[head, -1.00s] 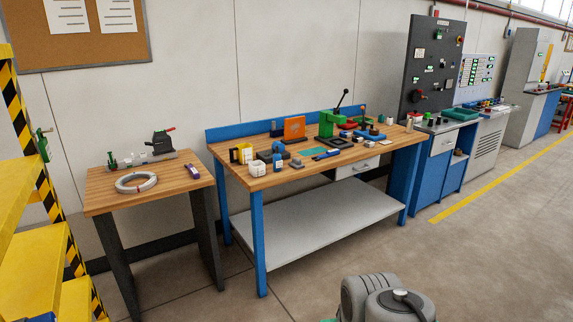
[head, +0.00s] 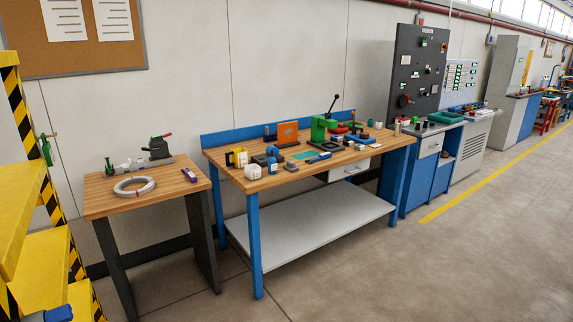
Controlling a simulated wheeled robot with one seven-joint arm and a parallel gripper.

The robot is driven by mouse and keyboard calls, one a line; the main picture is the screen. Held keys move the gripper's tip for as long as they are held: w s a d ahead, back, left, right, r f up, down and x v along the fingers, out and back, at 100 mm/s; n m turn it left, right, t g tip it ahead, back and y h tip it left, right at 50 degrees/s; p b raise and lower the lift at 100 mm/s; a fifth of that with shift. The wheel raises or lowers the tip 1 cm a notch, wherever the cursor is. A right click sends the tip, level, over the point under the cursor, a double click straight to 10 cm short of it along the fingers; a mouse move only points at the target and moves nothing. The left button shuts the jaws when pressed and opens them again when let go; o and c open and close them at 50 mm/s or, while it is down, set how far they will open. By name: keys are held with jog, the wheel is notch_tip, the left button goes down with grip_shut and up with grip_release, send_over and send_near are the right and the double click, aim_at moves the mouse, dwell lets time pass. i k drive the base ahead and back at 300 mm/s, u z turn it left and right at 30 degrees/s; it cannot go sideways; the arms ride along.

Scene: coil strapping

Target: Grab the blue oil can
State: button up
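A small blue bottle-like thing (head: 272,162), which looks like the blue oil can, stands upright near the left front of the blue-framed workbench (head: 330,166). It is small in the head view, and other small items crowd around it. No gripper fingers show in this view, so I cannot see whether my gripper is open or shut.
A smaller wooden table (head: 100,200) on the left holds a grey coil (head: 134,187) and a strapping tool (head: 158,148). Yellow steps (head: 30,255) stand at the far left. An orange box (head: 288,134) and a green press (head: 321,128) stand behind. The floor in front is clear.

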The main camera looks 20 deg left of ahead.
aim_at(272, 166)
jog(key=u, duration=0.05)
jog(key=i, duration=1.6)
jog(key=u, duration=0.5)
jog(key=i, duration=0.85)
jog(key=u, duration=1.6)
jog(key=i, duration=0.8)
jog(key=u, duration=0.9)
jog(key=i, duration=0.5)
jog(key=z, duration=0.1)
